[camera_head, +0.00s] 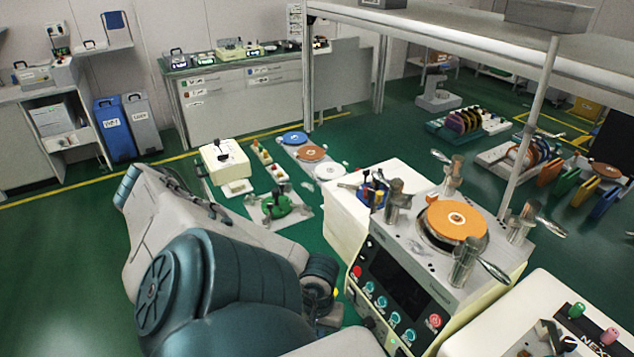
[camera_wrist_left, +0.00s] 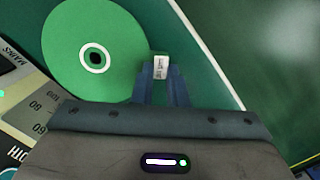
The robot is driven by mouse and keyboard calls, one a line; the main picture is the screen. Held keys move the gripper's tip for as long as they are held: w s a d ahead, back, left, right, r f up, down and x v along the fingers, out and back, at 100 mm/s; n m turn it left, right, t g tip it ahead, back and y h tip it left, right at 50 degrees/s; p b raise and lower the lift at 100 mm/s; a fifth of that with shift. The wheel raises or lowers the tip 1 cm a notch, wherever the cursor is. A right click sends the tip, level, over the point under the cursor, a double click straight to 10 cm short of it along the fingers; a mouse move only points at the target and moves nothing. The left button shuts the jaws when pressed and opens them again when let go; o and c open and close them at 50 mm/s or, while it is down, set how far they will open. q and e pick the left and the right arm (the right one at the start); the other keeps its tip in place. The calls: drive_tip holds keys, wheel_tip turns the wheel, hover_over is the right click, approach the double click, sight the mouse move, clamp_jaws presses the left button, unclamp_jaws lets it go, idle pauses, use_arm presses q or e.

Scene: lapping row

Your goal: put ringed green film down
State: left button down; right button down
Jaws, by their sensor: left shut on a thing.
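The ringed green film (camera_wrist_left: 75,30) is a flat green disc with a white ring around its dark centre hole, at the upper left of the left wrist view. A small white label tab (camera_wrist_left: 161,67) is at its edge. My left gripper (camera_wrist_left: 161,84) is shut on the film at this tab, and the disc extends out to the left from the fingers. In the head view my left arm reaches in from the bottom; I cannot make out its gripper or the film there. My right gripper is not in view.
A lapping machine (camera_head: 455,275) with an orange disc (camera_head: 453,220) and metal posts stands right of my arm. Blue, brown and white discs (camera_head: 330,172) lie on a strip beyond. In the wrist view a panel with printed markings (camera_wrist_left: 28,105) is at the left; green surface lies right.

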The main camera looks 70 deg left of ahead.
use_arm(q)
wheel_tip(320, 180, down, 2)
drive_tip(key=shift+d+f+b, duration=0.1)
drive_tip(key=shift+f+b, duration=0.15)
drive_tip(key=shift+b, duration=0.15)
drive_tip(key=shift+f, duration=0.6)
drive_tip(key=shift+f+b, duration=0.2)
drive_tip(key=shift+b, duration=0.1)
drive_tip(key=c, duration=1.5)
unclamp_jaws()
drive_tip(key=shift+o, duration=0.2)
drive_tip(key=shift+r, duration=0.1)
